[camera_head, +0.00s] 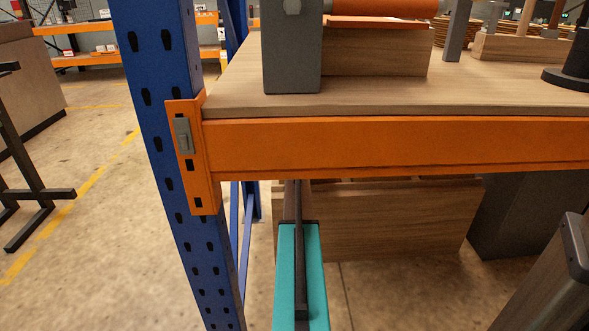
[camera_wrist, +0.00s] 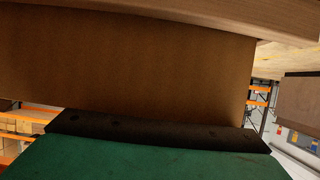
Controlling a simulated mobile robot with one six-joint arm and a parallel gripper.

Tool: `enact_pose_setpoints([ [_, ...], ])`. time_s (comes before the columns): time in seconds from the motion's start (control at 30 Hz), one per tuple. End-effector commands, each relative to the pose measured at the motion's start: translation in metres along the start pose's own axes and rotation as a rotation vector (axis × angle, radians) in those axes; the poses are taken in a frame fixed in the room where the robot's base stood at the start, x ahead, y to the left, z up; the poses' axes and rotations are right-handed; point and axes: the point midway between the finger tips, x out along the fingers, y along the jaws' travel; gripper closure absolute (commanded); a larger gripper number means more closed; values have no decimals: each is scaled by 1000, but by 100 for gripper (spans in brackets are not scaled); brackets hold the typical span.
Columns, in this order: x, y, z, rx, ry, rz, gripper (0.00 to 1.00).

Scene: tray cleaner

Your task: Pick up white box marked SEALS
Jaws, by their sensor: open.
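I cannot make out a white box marked SEALS in either view. In the head view small pale items (camera_head: 68,53) stand on a distant orange rack, too small to read. The fingers of my gripper show in neither view. The wrist view is filled by a plain brown panel (camera_wrist: 130,60) close up, with a dark bar (camera_wrist: 150,130) and a green surface (camera_wrist: 140,160) below it. A pale wooden board (camera_wrist: 240,12) crosses above. No label is visible on these.
A blue rack post (camera_head: 165,110) and orange beam (camera_head: 400,145) carry a wooden shelf (camera_head: 380,98). Beneath are a wooden crate (camera_head: 400,220) and a teal piece with a dark bar (camera_head: 287,300). Open floor (camera_head: 100,240) lies left; a black stand (camera_head: 35,195) is there.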

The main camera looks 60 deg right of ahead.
Motion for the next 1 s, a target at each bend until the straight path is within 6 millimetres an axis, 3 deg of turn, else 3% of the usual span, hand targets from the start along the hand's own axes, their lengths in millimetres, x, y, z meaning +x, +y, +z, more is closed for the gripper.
enact_pose_setpoints([
  [0.03,3,-3,12,-2,-21,-4,30],
  [0.47,3,-4,12,-2,-21,-5,30],
  [0.83,2,-3,13,-2,-21,-4,93],
  [1.0,2,-2,12,-2,-19,-3,96],
])
